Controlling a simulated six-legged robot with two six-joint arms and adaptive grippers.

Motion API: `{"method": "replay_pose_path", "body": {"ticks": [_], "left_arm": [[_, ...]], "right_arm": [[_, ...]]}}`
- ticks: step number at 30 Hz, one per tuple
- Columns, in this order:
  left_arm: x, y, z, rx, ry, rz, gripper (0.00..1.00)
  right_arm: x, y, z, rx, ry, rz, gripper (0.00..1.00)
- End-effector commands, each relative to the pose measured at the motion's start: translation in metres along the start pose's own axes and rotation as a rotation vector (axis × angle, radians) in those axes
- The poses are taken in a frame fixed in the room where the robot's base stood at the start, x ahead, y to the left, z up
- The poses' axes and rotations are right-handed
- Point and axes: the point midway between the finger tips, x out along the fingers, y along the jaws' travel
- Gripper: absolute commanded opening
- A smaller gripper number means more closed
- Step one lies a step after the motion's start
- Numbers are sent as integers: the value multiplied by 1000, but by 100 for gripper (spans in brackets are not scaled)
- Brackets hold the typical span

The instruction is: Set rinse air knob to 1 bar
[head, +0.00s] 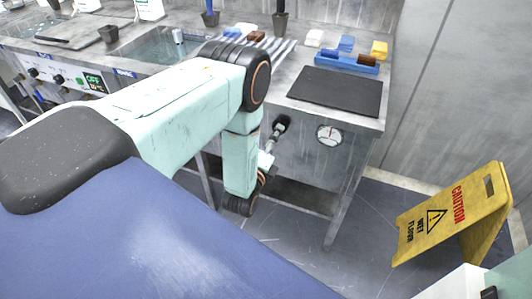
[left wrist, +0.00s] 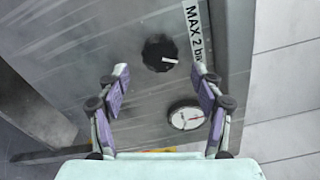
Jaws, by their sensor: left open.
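The black rinse air knob (head: 282,122) sits on the grey front panel of the bench. In the left wrist view the knob (left wrist: 159,53) shows a white pointer mark toward the right of the picture. A round white pressure gauge (head: 329,135) is beside it. In the head view the gripper (head: 271,143) is close to the knob, partly hidden by my arm.
A "MAX 2 b..." label (left wrist: 194,28) is right of the knob. A dark mat (head: 336,92) and a blue tray (head: 346,63) lie on the bench above. A yellow wet floor sign (head: 452,215) stands at the right. The floor (head: 285,225) before the bench is clear.

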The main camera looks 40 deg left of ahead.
Motion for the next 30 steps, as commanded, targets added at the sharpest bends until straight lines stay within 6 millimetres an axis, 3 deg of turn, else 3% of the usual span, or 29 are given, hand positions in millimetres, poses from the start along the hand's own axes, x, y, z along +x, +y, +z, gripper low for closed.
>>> {"method": "replay_pose_path", "body": {"ticks": [6,12,18,30], "left_arm": [[-47,1,-1,0,3,5,67],[-77,1,-1,1,2,4,67],[-88,0,0,1,0,1,67],[-88,0,0,0,0,0,67]], "right_arm": [[0,0,0,0,0,0,69],[0,0,0,0,0,0,69],[0,0,0,0,0,0,69],[0,0,0,0,0,0,69]]}}
